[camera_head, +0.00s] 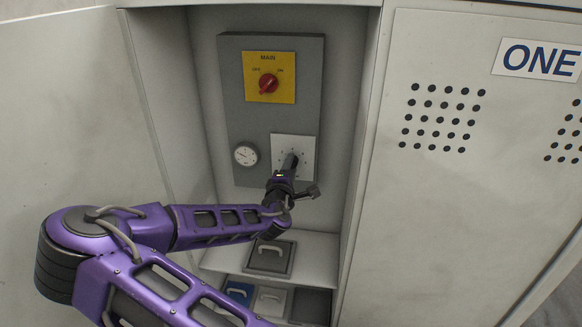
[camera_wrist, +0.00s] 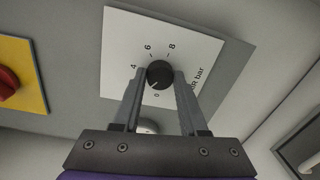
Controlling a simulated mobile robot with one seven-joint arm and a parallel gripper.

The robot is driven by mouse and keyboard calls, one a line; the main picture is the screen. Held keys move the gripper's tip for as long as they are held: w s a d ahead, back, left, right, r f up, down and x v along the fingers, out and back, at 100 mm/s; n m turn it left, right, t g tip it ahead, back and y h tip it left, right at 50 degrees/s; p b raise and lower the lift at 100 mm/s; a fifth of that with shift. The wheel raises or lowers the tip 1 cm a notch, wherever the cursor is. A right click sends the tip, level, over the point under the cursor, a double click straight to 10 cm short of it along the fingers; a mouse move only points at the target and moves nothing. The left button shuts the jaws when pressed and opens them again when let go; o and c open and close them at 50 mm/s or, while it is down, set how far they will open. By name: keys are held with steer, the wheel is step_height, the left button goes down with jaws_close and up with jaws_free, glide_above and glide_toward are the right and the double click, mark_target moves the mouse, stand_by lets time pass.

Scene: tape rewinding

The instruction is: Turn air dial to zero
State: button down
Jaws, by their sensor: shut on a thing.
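The air dial (camera_wrist: 160,73) is a round black knob on a white square plate (camera_wrist: 127,33) with printed numbers and a "bar" label. Its pale pointer mark faces the lower left in the wrist view, near the printed 0. My gripper (camera_wrist: 161,78) has one finger on each side of the knob and is shut on it. In the head view my gripper (camera_head: 289,160) reaches the white plate (camera_head: 306,146) and hides the dial behind it.
Above is the yellow MAIN plate (camera_head: 284,64) with a red switch (camera_head: 268,83). A round gauge (camera_head: 245,155) sits left of the dial plate. Cabinet walls close in on both sides. Below are a grey handled lid (camera_head: 258,266) and several bins. A perforated door (camera_head: 450,200) stands right.

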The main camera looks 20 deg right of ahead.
steer(key=n, duration=0.4)
steer(key=n+b, duration=0.1)
steer(key=n, duration=0.3)
steer(key=shift+w+a+r+h, duration=0.1)
steer(key=shift+a+r+h, duration=0.05)
steer(key=shift+h, duration=0.15)
steer(key=shift+n, duration=0.4)
steer(key=shift+c, duration=2.2)
jaws_free()
